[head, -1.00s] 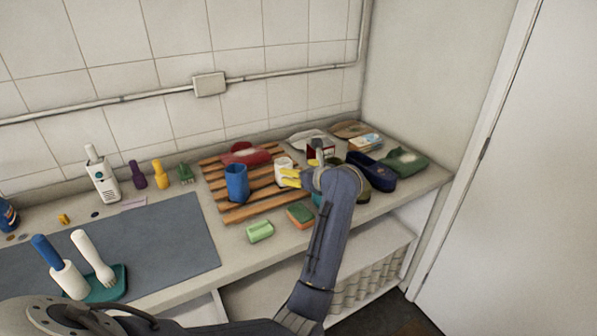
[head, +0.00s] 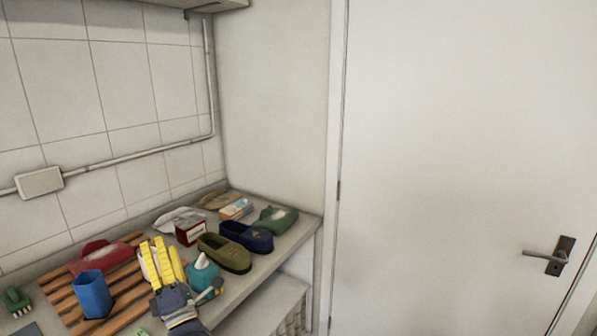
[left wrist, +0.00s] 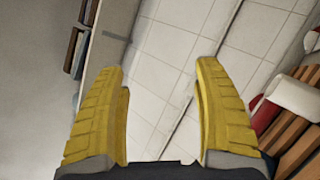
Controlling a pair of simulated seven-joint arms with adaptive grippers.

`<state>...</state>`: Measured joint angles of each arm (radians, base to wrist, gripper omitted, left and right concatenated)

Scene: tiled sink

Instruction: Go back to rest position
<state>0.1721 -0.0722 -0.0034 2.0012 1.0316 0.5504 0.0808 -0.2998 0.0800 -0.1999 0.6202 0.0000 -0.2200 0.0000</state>
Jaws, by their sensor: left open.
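My left gripper (head: 163,262) has yellow fingers and is raised over the right end of the wooden slatted rack in the head view. In the left wrist view its fingers (left wrist: 162,100) stand wide apart with nothing between them. The fingers point up toward the tiled wall and away from the counter. A white cup (left wrist: 292,95) shows at the right edge of the wrist view, outside the fingers. In the head view the gripper covers part of that area. My right gripper is not in view.
The slatted rack (head: 62,292) holds a blue cup (head: 92,293) and a red item (head: 103,254). A teal bottle (head: 204,275), an olive shoe (head: 224,253), a navy shoe (head: 246,236) and a red-white box (head: 189,231) stand right of the gripper. A closed door (head: 450,160) is at the right.

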